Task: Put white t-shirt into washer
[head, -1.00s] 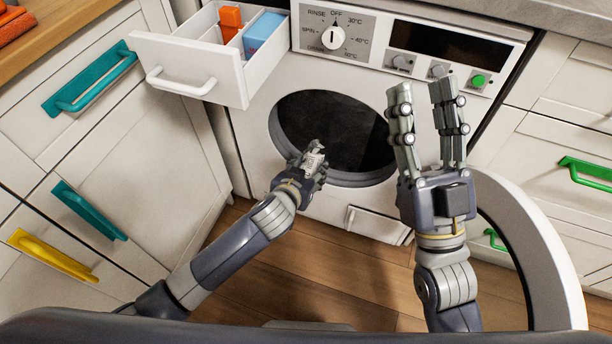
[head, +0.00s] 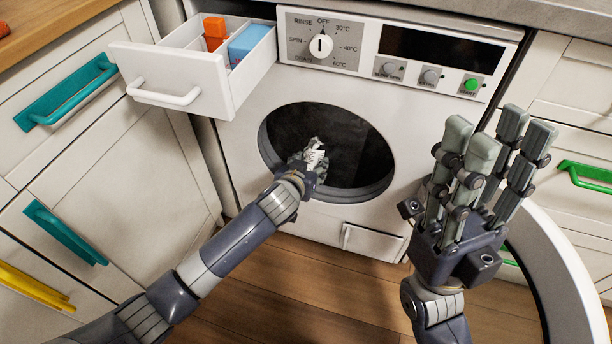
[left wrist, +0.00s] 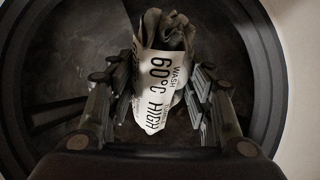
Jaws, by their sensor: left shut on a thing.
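The white t-shirt (left wrist: 165,62), a crumpled bundle with "WASH 60°C HIGH" printed on it, is between the fingers of my left gripper (left wrist: 160,105) in the left wrist view. My left gripper (head: 314,160) is shut on it at the round washer opening, with the dark drum behind. In the head view only a small pale part of the shirt (head: 316,146) shows; the gripper hides the rest. The washer (head: 245,130) has its door (head: 550,255) swung open to the right. My right gripper (head: 497,138) is empty and open, fingers up, in front of the washer's right side.
The detergent drawer (head: 195,75) is pulled out at upper left, with an orange box (head: 214,32) and a blue box (head: 250,42) in it. The control panel (head: 395,50) is above the opening. Cabinets with teal handles (head: 65,92) stand left, green-handled ones (head: 588,174) right.

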